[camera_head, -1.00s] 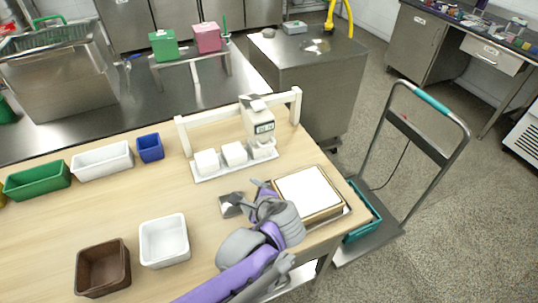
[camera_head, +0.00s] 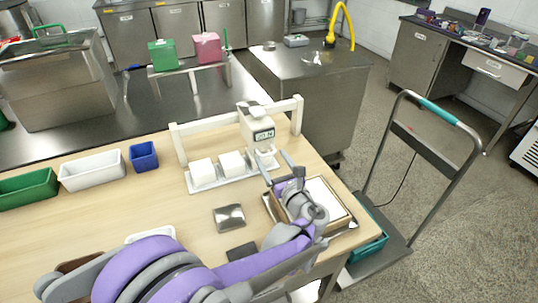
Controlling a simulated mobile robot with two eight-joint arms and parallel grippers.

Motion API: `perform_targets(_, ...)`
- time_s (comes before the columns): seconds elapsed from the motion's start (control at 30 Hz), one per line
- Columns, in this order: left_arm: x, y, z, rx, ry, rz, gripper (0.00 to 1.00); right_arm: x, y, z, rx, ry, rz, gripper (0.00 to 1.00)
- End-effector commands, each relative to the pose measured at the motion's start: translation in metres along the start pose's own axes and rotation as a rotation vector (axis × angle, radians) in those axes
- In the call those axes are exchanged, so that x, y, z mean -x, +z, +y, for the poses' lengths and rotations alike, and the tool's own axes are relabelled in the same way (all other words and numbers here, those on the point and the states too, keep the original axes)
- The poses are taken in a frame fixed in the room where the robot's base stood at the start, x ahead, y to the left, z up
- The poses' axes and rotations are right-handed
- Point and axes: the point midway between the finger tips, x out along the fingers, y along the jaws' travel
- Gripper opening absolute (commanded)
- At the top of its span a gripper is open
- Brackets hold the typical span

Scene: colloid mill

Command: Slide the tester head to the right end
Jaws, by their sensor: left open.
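The tester head (camera_head: 257,132), a white box with a small display, hangs on a white rail frame (camera_head: 215,120). It is right of the rail's middle, with a gap between it and the right post. White blocks (camera_head: 202,172) stand on the base plate under the rail, and the head is above the right part of that plate. My left gripper (camera_head: 277,166) is open, its two grey fingers pointing up toward the head's lower front. From this angle I cannot tell whether a finger touches the head. My right gripper is not in view.
A framed white-topped tray (camera_head: 334,197) lies under my left wrist at the table's right edge. A silver plate (camera_head: 229,217) and a dark piece (camera_head: 242,252) lie in front of the rail. Green (camera_head: 27,188), white (camera_head: 92,171) and blue bins (camera_head: 144,155) stand left.

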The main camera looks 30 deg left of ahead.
Motion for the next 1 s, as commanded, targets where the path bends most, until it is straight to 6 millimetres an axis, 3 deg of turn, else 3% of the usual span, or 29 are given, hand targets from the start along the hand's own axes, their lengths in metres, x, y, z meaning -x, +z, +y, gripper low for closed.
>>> perform_targets(0.2, -0.025, 0.000, 0.000, 0.000, 0.001, 0.000, 0.84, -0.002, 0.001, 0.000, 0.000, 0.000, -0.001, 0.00)
perform_targets(0.57, -0.028, 0.000, 0.000, 0.001, -0.001, 0.001, 0.82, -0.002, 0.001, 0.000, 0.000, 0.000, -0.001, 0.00)
perform_targets(1.0, -0.028, 0.000, 0.000, 0.001, -0.002, 0.001, 0.03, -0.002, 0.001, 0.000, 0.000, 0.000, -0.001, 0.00)
